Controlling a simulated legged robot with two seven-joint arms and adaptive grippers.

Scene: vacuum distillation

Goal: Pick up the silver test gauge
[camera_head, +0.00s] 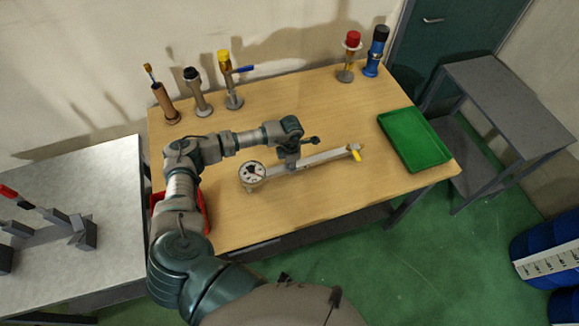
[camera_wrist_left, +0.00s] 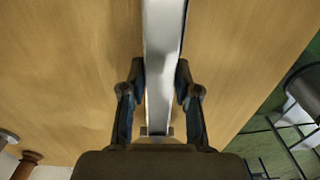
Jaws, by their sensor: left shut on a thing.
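The silver test gauge (camera_head: 322,157) has a long silver bar with a round white dial (camera_head: 252,173) at its left end and a small yellow part (camera_head: 355,154) at its right end. It lies on or just above the wooden table; I cannot tell which. My left gripper (camera_head: 292,163) comes down on the bar between the dial and the middle. In the left wrist view the silver bar (camera_wrist_left: 162,60) runs between the two fingers of the left gripper (camera_wrist_left: 160,90), which is shut on it. The dial is out of that view. My right gripper is not in view.
The wooden table (camera_head: 300,215) holds a green tray (camera_head: 414,140) at the right and a red tray (camera_head: 206,214) at the left, partly behind my arm. Several valve-like fittings stand along the back edge, including a blue one (camera_head: 375,52). A grey bench (camera_head: 90,180) stands at the left.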

